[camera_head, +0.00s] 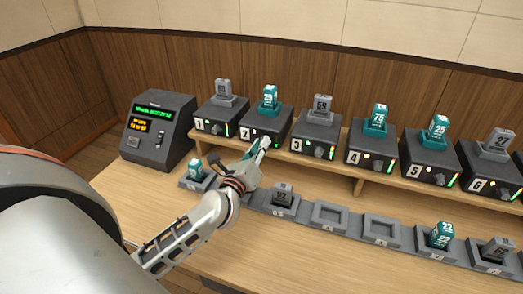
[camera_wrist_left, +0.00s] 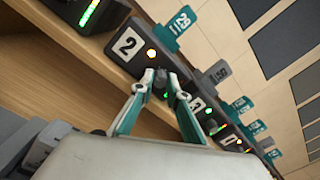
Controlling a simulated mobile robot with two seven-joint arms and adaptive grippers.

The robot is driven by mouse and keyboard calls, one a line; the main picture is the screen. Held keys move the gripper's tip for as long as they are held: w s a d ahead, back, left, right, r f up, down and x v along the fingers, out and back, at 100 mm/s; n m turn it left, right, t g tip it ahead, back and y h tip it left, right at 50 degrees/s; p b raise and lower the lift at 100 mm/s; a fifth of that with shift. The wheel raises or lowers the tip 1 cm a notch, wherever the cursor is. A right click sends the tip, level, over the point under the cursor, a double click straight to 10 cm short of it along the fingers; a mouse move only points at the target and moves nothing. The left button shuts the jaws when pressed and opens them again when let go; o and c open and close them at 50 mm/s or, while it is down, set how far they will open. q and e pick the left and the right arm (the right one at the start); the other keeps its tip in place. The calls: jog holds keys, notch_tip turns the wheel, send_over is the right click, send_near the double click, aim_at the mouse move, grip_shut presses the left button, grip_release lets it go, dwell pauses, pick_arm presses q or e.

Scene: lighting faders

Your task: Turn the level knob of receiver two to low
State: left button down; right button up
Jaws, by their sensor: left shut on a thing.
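Receiver two (camera_head: 285,124) is a dark box with a white "2" label on its front, second from the left on the shelf. A teal block marked 29 (camera_head: 270,97) stands on top of it. In the left wrist view receiver two (camera_wrist_left: 112,62) appears tilted, with a lit indicator beside the label. My left gripper (camera_head: 264,144) reaches its front from below left. In the left wrist view the left gripper (camera_wrist_left: 160,82) has its fingertips closed around the small dark level knob, which the tips mostly hide. The knob's pointer cannot be read. My right gripper is not in view.
Receivers one (camera_head: 219,116) and three (camera_head: 318,136) stand on either side, with several more to the right. A dark console (camera_head: 158,132) with lit displays stands at the left. Below the shelf, a row of grey trays (camera_head: 330,216) lies on the wooden table, some holding blocks.

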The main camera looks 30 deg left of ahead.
pick_arm(q)
jog(key=n+b, duration=0.8)
jog(key=n, duration=0.4)
jog(key=shift+f+y, duration=0.1)
jog(key=shift+y, duration=0.3)
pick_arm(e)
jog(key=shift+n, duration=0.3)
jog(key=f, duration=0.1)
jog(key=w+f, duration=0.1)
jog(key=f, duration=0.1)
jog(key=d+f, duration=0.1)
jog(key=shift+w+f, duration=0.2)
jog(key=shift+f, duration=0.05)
pick_arm(q)
jog(key=c, duration=2)
grip_release()
jog(key=shift+o, duration=0.2)
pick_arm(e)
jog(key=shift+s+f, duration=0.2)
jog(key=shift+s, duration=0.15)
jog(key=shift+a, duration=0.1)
